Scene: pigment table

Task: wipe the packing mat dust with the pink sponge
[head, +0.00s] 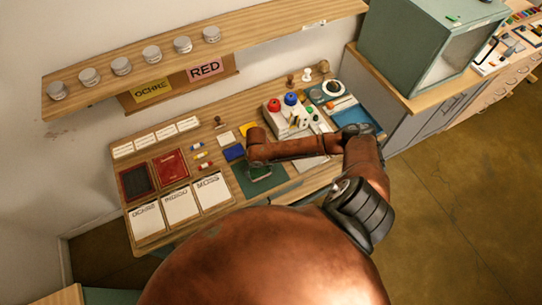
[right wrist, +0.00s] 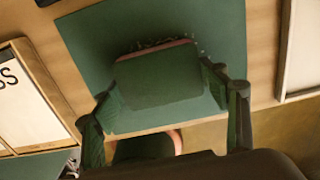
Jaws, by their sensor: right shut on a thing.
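The packing mat (head: 268,185) is a dark green sheet near the front of the table. It also fills much of the right wrist view (right wrist: 85,40). Pale specks of dust (right wrist: 160,43) lie on it just beyond the sponge. My right gripper (head: 256,172) is over the mat, its fingers (right wrist: 160,90) shut on the sponge (right wrist: 158,80) from both sides. The sponge shows a dark green face with a pink edge along its far side. It is down at the mat; I cannot tell whether it touches. My left gripper is not in view.
Labelled cards (head: 180,205) and a red pad (head: 170,168) are to the left. A white block with red and blue knobs (head: 290,118) stands behind my right forearm. A shelf (head: 215,43) overhangs the back.

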